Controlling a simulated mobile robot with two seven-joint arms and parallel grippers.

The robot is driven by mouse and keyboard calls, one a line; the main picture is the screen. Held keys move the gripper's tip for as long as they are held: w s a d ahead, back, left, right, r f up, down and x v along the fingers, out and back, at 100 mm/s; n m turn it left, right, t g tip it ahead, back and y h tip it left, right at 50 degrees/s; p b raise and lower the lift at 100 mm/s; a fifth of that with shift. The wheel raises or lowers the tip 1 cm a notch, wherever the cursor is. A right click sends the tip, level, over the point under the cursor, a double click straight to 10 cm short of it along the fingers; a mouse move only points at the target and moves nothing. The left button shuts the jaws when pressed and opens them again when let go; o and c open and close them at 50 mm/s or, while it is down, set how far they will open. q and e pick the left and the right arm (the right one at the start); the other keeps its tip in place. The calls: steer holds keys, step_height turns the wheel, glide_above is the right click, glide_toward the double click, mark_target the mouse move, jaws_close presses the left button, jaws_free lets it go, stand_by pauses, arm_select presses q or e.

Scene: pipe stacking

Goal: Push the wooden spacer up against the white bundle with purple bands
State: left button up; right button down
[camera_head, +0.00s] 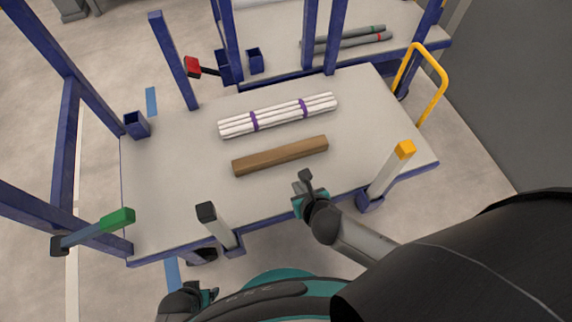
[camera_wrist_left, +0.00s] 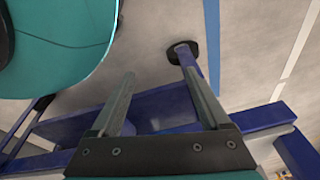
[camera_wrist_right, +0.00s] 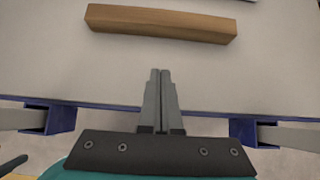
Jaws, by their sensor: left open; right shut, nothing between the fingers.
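The wooden spacer (camera_head: 281,155) is a brown square bar lying on the grey platform of the cart. The white bundle (camera_head: 279,115) with purple bands lies behind it, roughly parallel, with a strip of bare platform between them. My right gripper (camera_head: 304,183) is shut and empty at the near side of the spacer, apart from it. In the right wrist view the shut fingers (camera_wrist_right: 161,72) point at the spacer (camera_wrist_right: 160,23), with a gap between. My left gripper (camera_wrist_left: 160,82) is open and empty, low in front of the cart, near a blue frame bar.
The platform (camera_head: 170,180) has free room at the left. Posts with an orange cap (camera_head: 404,149) and a black cap (camera_head: 206,211) stand along its near edge. A yellow rail (camera_head: 443,76) stands at the right. Grey pipes (camera_head: 345,41) lie on a farther platform.

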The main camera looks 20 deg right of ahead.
mark_target(283, 162)
steer(key=shift+b+x, duration=0.7)
steer(key=shift+x, duration=0.65)
steer(key=shift+b+x, duration=0.7)
steer(key=shift+x, duration=0.45)
steer(key=b+x, duration=0.2)
steer(key=x, duration=0.1)
steer(key=shift+w+f, duration=0.25)
steer(key=shift+f, duration=0.05)
steer(key=shift+w+b, duration=0.7)
steer(key=shift+w, duration=0.25)
arm_select(q)
steer(key=w+d+r, duration=0.1)
steer(key=w+r, duration=0.2)
steer(key=r, duration=0.3)
steer(key=w+d+r+t, duration=0.1)
steer(key=w+d+r, duration=0.1)
steer(key=w+r, duration=0.2)
steer(key=shift+d+r+h+b, duration=0.3)
steer(key=shift+r+b, duration=0.1)
steer(key=shift+r, duration=1.3)
arm_select(e)
steer(key=shift+w, duration=1.05)
steer(key=shift+r, duration=0.1)
